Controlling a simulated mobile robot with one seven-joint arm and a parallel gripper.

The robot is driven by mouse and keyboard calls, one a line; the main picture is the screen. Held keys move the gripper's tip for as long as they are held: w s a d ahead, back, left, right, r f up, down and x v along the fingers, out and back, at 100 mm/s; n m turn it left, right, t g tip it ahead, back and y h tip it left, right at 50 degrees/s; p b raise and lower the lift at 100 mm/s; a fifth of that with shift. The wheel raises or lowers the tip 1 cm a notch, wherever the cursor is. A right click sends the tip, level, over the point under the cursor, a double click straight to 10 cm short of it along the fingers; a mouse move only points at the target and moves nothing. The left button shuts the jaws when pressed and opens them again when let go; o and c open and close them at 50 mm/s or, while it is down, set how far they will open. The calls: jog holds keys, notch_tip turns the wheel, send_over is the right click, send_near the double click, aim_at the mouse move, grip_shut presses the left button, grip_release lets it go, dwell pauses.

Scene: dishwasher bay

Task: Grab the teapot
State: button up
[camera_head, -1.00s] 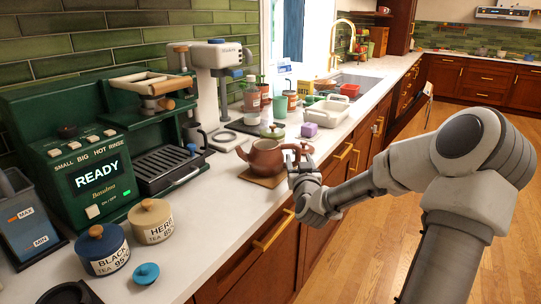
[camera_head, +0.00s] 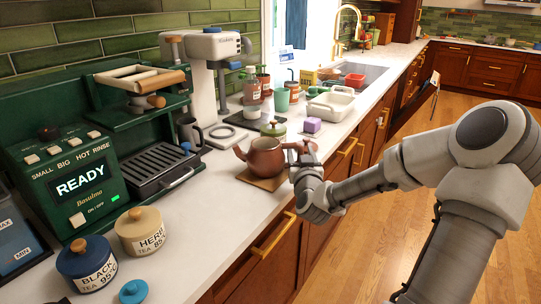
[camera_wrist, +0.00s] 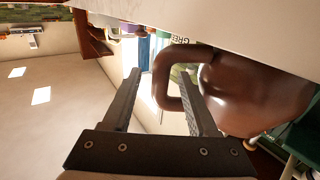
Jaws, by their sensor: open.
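The brown teapot (camera_head: 267,161) stands upright on a small wooden mat (camera_head: 262,184) near the counter's front edge. Its spout points left and its handle points right, towards my gripper (camera_head: 303,152). In the wrist view, the teapot's rounded body (camera_wrist: 255,98) is on the right and its looped handle (camera_wrist: 163,78) reaches in between the fingers. My gripper (camera_wrist: 160,74) is open there, one fingertip outside the handle and the other overlapping the loop's opening. I cannot tell whether either finger touches the handle.
A green machine (camera_head: 95,165) with a READY display is at left. Jars marked black (camera_head: 86,262) and herb (camera_head: 140,235) stand before it. A round green-lidded object (camera_head: 273,130) is just behind the teapot, and a purple block (camera_head: 312,125) beyond. Cabinets front the counter below my arm.

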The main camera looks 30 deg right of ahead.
grip_shut()
dwell(1.4)
